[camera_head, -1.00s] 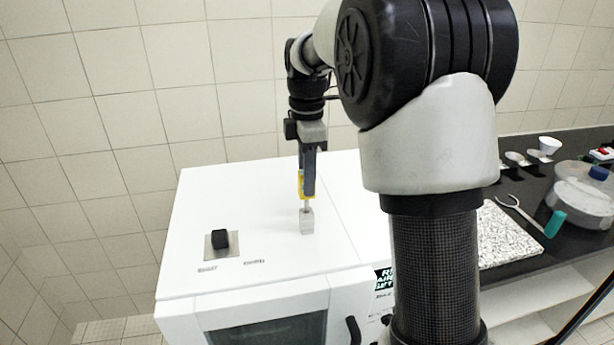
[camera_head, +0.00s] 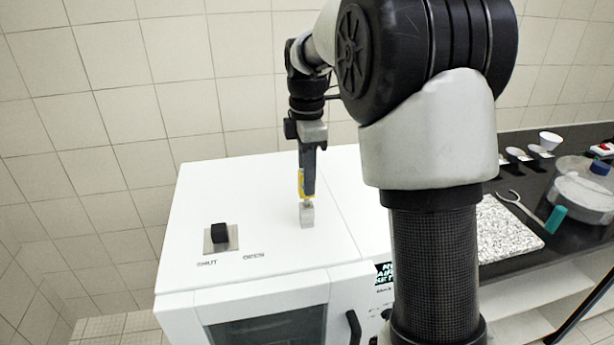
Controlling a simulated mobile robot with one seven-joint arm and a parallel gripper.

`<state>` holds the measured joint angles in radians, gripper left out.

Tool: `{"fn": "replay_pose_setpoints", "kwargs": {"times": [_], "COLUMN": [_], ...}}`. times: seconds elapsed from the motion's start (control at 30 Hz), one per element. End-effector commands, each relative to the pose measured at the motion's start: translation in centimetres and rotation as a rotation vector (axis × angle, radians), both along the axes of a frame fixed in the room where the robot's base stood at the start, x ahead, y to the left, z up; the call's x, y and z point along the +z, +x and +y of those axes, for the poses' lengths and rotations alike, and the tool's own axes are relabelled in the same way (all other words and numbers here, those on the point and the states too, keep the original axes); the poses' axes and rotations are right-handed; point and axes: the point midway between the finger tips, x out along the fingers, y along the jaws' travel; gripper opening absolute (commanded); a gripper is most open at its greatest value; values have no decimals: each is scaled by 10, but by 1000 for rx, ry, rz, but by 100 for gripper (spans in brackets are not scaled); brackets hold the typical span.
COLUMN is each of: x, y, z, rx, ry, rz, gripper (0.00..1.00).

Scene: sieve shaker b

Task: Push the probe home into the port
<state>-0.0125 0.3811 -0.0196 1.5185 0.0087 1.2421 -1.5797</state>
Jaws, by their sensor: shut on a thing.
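My gripper (camera_head: 308,192) points down over the top of a white cabinet-like machine (camera_head: 275,250). It is shut on the probe (camera_head: 301,184), whose yellow part shows between the fingers. Directly below stands a small grey-white block (camera_head: 307,217) on the machine's top, which appears to be the port. The probe's lower end meets the top of this block; how deep it sits inside cannot be seen.
A black knob (camera_head: 220,233) on a square plate sits left of the port, by SHUT and OPEN labels. My arm hides the machine's right part. A dark bench (camera_head: 520,192) at right holds a speckled mat (camera_head: 508,232), white cups and a clear container (camera_head: 582,184).

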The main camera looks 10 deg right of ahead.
Motion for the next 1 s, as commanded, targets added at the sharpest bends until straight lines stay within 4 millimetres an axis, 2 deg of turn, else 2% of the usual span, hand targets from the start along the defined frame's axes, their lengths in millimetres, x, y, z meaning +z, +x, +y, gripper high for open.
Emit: {"fn": "replay_pose_setpoints", "kwargs": {"times": [0.57,1.0], "x": [-17,-17], "y": [0,0], "z": [0,0], "rx": [0,0], "ry": [0,0], "rz": [0,0], "gripper": [2,2]}}
